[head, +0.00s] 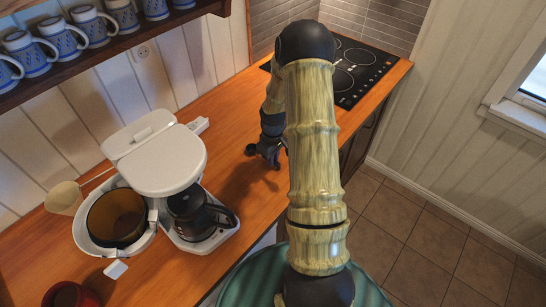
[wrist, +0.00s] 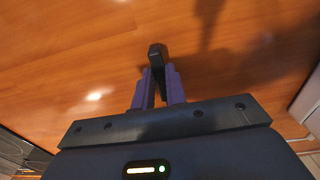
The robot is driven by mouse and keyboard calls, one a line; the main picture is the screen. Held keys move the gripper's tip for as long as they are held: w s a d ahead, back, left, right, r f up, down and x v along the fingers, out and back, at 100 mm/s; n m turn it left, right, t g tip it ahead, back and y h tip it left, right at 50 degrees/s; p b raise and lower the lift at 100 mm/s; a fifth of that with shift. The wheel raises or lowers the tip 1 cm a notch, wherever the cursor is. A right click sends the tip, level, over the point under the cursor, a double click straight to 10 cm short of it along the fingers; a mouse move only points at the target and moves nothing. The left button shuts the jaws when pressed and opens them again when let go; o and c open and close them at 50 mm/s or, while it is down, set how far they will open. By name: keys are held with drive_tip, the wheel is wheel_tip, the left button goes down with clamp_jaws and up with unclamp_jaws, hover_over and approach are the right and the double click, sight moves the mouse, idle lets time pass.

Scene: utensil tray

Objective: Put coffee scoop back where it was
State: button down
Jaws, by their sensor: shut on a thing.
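My gripper (head: 268,152) is over the wooden counter, right of the white coffee maker (head: 156,160). In the wrist view its purple fingers (wrist: 157,88) are shut on a slim black thing (wrist: 157,56), which points away from the palm. This looks like the coffee scoop; its dark rounded end (head: 250,149) shows left of the fingers in the head view, though small and partly hidden. The coffee maker's brown filter basket (head: 117,217) stands at its left front, and a black carafe (head: 194,212) sits under the lid.
A red mug (head: 72,295) is at the near left. A shelf (head: 100,42) with blue mugs hangs above. A black cooktop (head: 350,75) lies behind my arm. The counter (head: 232,195) is clear right of the carafe.

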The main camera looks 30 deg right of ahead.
drive_tip(key=c, duration=1.4)
unclamp_jaws()
drive_tip(key=shift+c, duration=0.2)
wheel_tip(320, 180, up, 12)
drive_tip(key=b, duration=0.2)
drive_tip(key=shift+r, duration=0.15)
